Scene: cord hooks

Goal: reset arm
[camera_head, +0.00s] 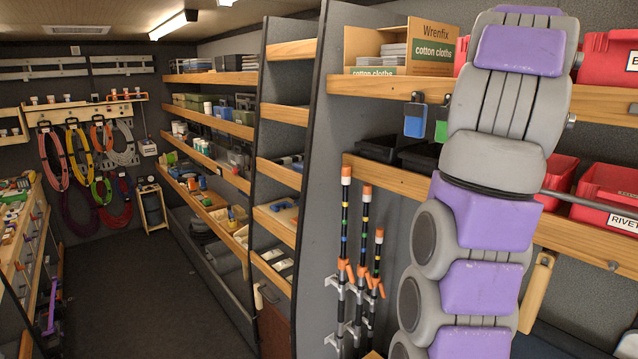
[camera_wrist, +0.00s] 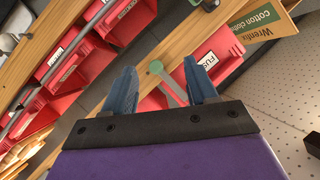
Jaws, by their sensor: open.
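My gripper (camera_wrist: 161,92) shows in the wrist view with two blue fingers spread apart. It is open, with nothing between the fingers. Behind the gap are red bins and a pale grey strip with a round green end (camera_wrist: 156,67); I cannot tell what that is. In the head view my grey and purple arm stands raised at the right, in front of the shelves, and the gripper itself is out of that picture. Coiled cords in several colours (camera_head: 83,155) hang on hooks on the far wall, well away from the arm.
Red bins (camera_head: 608,193) stand on wooden shelves behind my arm. A cotton cloths box (camera_head: 378,50) sits on the upper shelf. Striped poles (camera_head: 344,235) hang upright left of the arm. The dark aisle floor (camera_head: 130,285) is clear.

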